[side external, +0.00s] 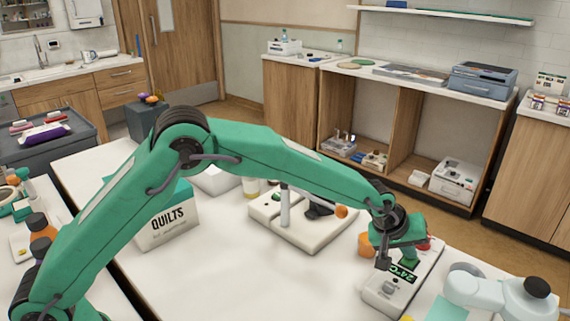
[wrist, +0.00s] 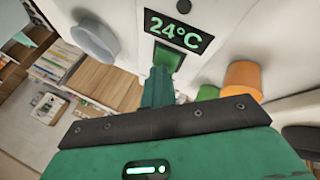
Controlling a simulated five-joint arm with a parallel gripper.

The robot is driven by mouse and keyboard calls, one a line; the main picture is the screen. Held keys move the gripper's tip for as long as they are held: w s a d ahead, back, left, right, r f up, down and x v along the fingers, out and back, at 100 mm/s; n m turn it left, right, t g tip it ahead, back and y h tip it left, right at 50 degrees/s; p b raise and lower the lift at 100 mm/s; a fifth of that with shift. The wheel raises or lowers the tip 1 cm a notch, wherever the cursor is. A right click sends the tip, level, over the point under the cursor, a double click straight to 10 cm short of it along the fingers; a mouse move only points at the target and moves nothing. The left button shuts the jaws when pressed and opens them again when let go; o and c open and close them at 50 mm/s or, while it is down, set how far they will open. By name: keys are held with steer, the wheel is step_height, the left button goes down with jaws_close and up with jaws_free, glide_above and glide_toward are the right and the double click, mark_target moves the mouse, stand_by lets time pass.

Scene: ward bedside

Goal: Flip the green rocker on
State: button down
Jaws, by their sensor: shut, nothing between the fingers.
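The green rocker (wrist: 167,59) sits on a white control box (wrist: 130,12), just below a dark display (wrist: 180,29) reading 24°C in the wrist view. In the side view the box (side external: 377,297) stands at the table's right, and my wrist hides the rocker. My gripper (wrist: 159,73) is shut and empty, its tips right at the lower edge of the rocker. I cannot tell whether they touch it, nor which way the rocker is tipped. In the side view my gripper (side external: 409,258) points down over the box.
A grey knob (wrist: 96,40) is on the same box. An orange cup (side external: 366,245) stands close behind the box. A pale device (side external: 490,292) is close on the right. A white stand (side external: 318,236) and a QUILTS box (side external: 170,222) are further left.

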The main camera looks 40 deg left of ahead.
steer(key=shift+w+r, duration=0.2)
steer(key=shift+r, duration=0.65)
steer(key=shift+w+r, duration=0.15)
steer(key=shift+r, duration=0.65)
steer(key=shift+w+r, duration=0.2)
steer(key=shift+r, duration=0.65)
steer(key=shift+a+r, duration=0.15)
steer(key=s+a+r+m+y, duration=0.1)
steer(key=s+a+r, duration=0.6)
steer(key=a, duration=0.3)
steer(key=s+a+r+m+y, duration=0.1)
steer(key=s+a+r, duration=0.5)
steer(key=a, duration=0.3)
steer(key=s+a+f+m, duration=0.1)
steer(key=s+a, duration=0.3)
steer(key=s, duration=0.4)
steer(key=s+a+f+m+y, duration=0.1)
steer(key=s+a, duration=0.3)
steer(key=s, duration=0.4)
steer(key=s+a+f+m, duration=0.1)
steer(key=s+a, duration=0.4)
steer(key=s, duration=0.3)
steer(key=shift+s+g, duration=0.25)
steer(key=shift+g, duration=0.05)
